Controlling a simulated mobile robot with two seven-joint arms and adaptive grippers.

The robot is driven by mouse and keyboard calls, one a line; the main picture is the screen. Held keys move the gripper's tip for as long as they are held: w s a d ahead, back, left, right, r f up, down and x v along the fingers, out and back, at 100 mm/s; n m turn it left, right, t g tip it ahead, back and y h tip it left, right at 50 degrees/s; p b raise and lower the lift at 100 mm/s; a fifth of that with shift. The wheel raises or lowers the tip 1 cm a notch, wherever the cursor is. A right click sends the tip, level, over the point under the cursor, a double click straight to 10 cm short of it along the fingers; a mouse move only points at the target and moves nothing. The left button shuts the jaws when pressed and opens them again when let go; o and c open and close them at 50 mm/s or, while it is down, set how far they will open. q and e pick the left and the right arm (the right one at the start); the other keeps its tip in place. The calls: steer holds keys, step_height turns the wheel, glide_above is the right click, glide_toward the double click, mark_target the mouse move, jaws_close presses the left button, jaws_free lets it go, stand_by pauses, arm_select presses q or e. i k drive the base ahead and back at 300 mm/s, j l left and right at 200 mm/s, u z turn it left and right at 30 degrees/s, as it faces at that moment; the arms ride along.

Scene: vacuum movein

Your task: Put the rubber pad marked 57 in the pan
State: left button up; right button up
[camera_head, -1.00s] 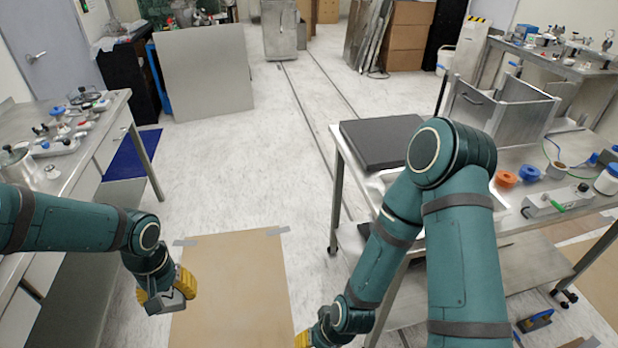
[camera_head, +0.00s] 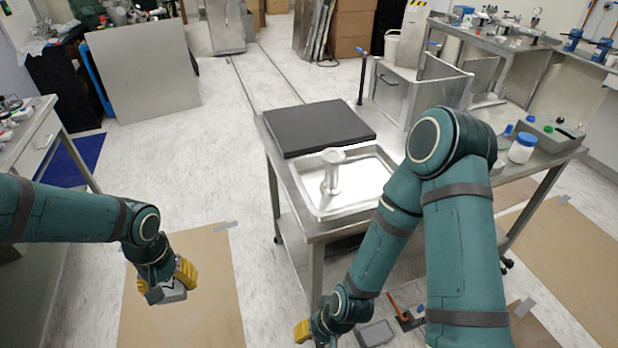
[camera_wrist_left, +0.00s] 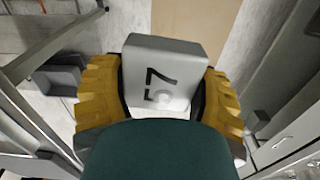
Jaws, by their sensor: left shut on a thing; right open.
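The grey rubber pad marked 57 (camera_wrist_left: 162,68) is in my left gripper (camera_wrist_left: 163,95), between its two yellow fingers, with its number facing the wrist camera. In the head view my left gripper (camera_head: 170,282) is shut on the pad at lower left, low over the floor and away from the cart. The shallow metal pan (camera_head: 362,185) lies on the cart at centre right. A spool-shaped metal piece (camera_head: 332,172) stands in it. My right arm hides the pan's right side. My right gripper (camera_head: 312,333) is open near the bottom edge, only partly visible.
A black slab (camera_head: 318,127) lies on the cart (camera_head: 312,232) behind the pan. A metal enclosure (camera_head: 420,85), a white jar (camera_head: 522,147) and a grey box (camera_head: 553,135) stand farther right. A side table (camera_head: 40,135) is at the left. Open floor lies between it and the cart.

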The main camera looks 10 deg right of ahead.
mark_target(370, 178)
steer(key=l+z, duration=0.1)
steer(key=l, duration=0.3)
steer(key=i+l+z, duration=0.1)
steer(key=l, duration=0.3)
steer(key=i+l+z, duration=0.5)
steer(key=i+l, duration=0.45)
